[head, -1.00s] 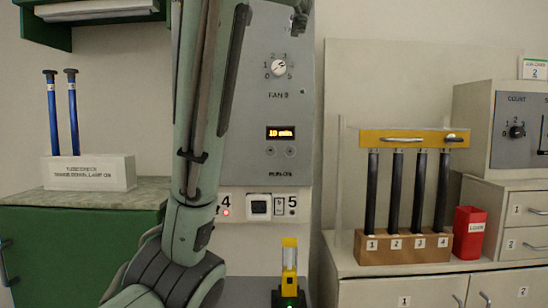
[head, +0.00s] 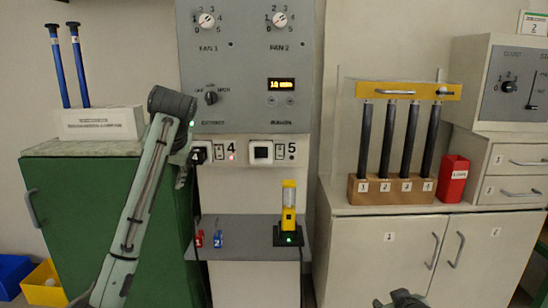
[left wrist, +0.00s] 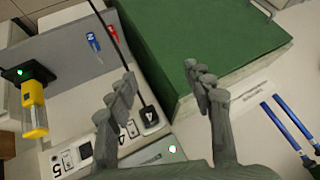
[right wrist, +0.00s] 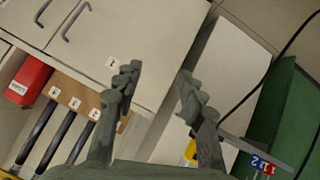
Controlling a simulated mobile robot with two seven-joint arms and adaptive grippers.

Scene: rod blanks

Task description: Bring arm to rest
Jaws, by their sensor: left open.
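My left arm (head: 140,205) rises from the bottom left of the head view, in front of the green cabinet. Its bend stands beside the grey panel. My right gripper (head: 402,299) shows only in part at the bottom of the head view, in front of the white cabinet. In the right wrist view, the right gripper (right wrist: 160,78) is open and empty.
A yellow lamp (head: 288,217) stands on a grey shelf (head: 245,232) with a red tag (head: 199,239) and a blue tag (head: 217,239). Black rods (head: 410,138) stand in a wooden block, beside a red cup (head: 453,178). A green cabinet (head: 95,190) and yellow bin (head: 43,285) are left.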

